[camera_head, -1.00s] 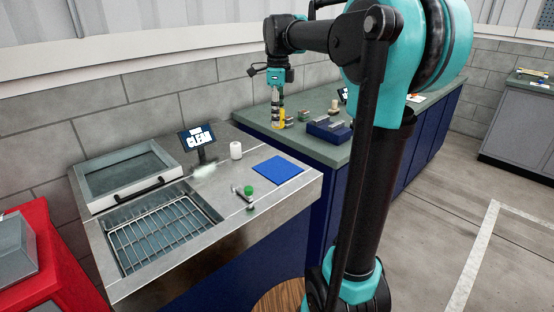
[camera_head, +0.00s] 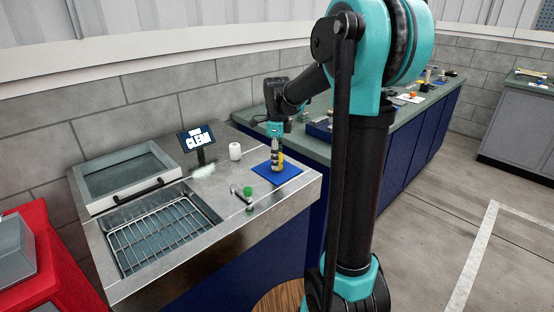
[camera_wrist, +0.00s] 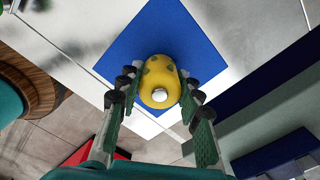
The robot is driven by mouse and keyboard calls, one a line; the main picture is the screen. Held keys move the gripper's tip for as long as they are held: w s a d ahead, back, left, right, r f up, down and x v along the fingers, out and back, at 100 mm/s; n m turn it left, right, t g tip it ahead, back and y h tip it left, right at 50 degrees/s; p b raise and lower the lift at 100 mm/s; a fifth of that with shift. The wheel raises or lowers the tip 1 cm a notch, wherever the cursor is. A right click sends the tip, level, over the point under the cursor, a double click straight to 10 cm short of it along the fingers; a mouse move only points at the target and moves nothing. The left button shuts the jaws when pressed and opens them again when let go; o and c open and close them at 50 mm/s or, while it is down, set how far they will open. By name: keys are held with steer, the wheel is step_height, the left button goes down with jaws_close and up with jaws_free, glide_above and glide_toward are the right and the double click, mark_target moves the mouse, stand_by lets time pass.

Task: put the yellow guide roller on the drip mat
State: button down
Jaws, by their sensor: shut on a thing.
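The yellow guide roller (camera_wrist: 158,82) is between the fingers of my gripper (camera_wrist: 160,98) in the wrist view. My gripper is shut on it. In the head view my gripper (camera_head: 276,163) points down over the blue drip mat (camera_head: 287,178), and a bit of yellow shows between its fingers. The drip mat (camera_wrist: 150,30) lies behind the roller in the wrist view. Whether the roller touches the mat or hangs just above it I cannot tell.
A green-topped valve (camera_head: 248,192) stands left of the mat. A wire-rack basin (camera_head: 165,231) is at the left. The green counter (camera_head: 310,148) adjoins on the right.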

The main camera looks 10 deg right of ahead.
steer(key=shift+f, duration=0.15)
steer(key=c, duration=1)
jaws_free()
step_height(320, 180, up, 12)
steer(key=shift+r, duration=0.15)
